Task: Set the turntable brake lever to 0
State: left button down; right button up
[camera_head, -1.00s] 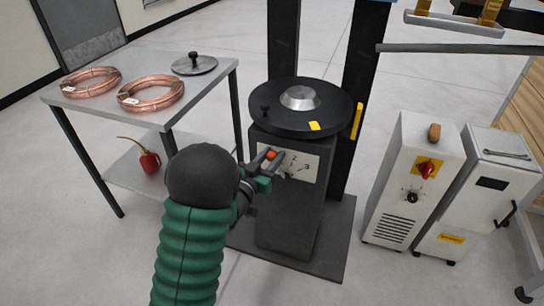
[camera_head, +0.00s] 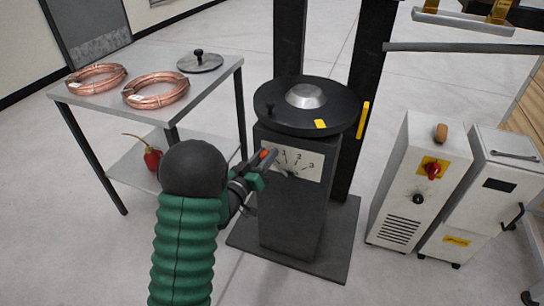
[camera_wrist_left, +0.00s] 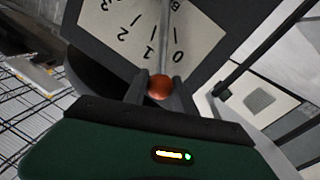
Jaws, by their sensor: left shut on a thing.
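The turntable brake lever has a thin metal rod and an orange ball knob (camera_head: 263,154). It pivots on a white dial plate (camera_head: 306,165) on the front of the dark turntable pedestal (camera_head: 290,215). My left gripper (camera_head: 258,163) is shut on the knob, which also shows between the fingertips in the left wrist view (camera_wrist_left: 160,87). There the rod (camera_wrist_left: 166,40) lies between the marks 1 and 0. Marks 2 and 3 are farther along the dial. The fingers partly cover the knob in the head view. My right gripper is not in view.
The black turntable disc (camera_head: 340,105) sits above the dial. A steel table (camera_head: 215,85) with copper coils (camera_head: 157,90) stands at left. A white cabinet (camera_head: 425,165) with a red knob stands at right. The floor in front is clear.

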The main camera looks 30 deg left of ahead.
pick_arm(q)
jog(key=shift+s+a+f+n, duration=0.2)
jog(key=shift+a+f+n, duration=0.35)
jog(key=shift+n, duration=0.15)
jog(key=shift+s+a+f+n, duration=0.15)
jog(key=shift+a+f+n, duration=0.25)
jog(key=shift+a+n, duration=0.25)
jog(key=shift+d+y, duration=0.1)
jog(key=shift+y, duration=0.3)
jog(key=c, duration=1)
grip_release()
jog(key=shift+c, duration=0.2)
jog(key=s+d+f+p, duration=0.1)
jog(key=s+p, duration=0.2)
jog(key=s, duration=1.3)
jog(key=shift+s+d+f, duration=0.2)
jog(key=shift+s+f, duration=0.1)
jog(key=shift+s, duration=0.05)
